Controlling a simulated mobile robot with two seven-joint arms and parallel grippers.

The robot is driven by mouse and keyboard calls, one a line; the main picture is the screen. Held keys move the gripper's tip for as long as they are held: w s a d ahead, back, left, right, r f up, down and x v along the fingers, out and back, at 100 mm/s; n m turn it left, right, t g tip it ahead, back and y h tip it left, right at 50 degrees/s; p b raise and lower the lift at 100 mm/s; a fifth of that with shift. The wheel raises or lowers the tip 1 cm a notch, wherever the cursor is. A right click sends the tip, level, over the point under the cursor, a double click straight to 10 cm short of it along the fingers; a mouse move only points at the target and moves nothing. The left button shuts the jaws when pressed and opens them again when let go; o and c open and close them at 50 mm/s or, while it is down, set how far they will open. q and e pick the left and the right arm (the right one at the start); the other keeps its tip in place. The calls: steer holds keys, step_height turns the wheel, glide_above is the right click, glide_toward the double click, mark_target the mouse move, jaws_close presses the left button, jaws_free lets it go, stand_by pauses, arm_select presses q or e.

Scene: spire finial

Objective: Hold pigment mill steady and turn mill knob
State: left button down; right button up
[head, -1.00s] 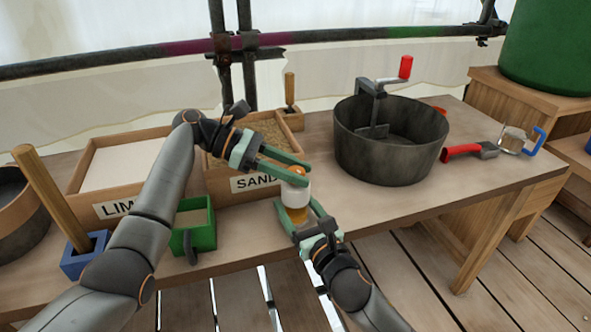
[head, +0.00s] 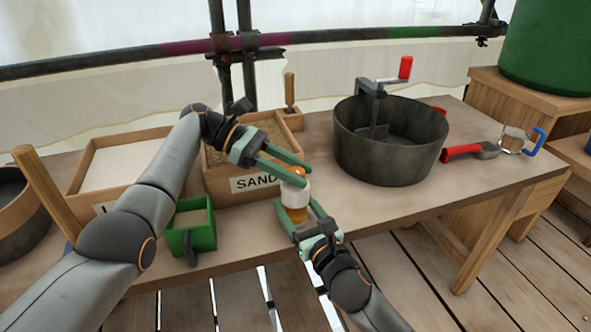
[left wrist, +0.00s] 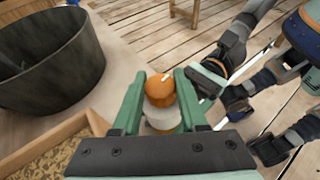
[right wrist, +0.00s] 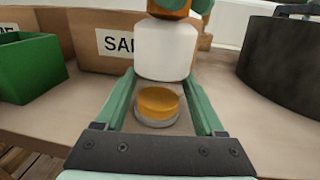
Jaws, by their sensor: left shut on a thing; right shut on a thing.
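The pigment mill stands upright near the table's front edge, with a white body (head: 295,194), an orange knob (head: 295,174) on top and an amber lower part (right wrist: 158,102). My left gripper (head: 303,171) is shut on the orange knob from the upper left; the knob (left wrist: 160,89) sits between its fingers in the left wrist view. My right gripper (head: 295,212) is shut around the lower part of the mill from the front. In the right wrist view the white body (right wrist: 165,50) rises above the fingers. The left fingers partly cover the knob in the head view.
A sand box (head: 225,185) and a green bin (head: 204,236) stand left of the mill. A dark pot (head: 385,165) with a red-handled crank (head: 405,68) is to the right. A red-handled tool (head: 462,151) lies beyond it. The table in front of the pot is clear.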

mark_target(295, 170)
arm_select(q)
steer(key=shift+f, duration=0.1)
steer(key=shift+c, duration=2.2)
jaws_free()
step_height(295, 170, up, 10)
steer(key=shift+r, duration=0.1)
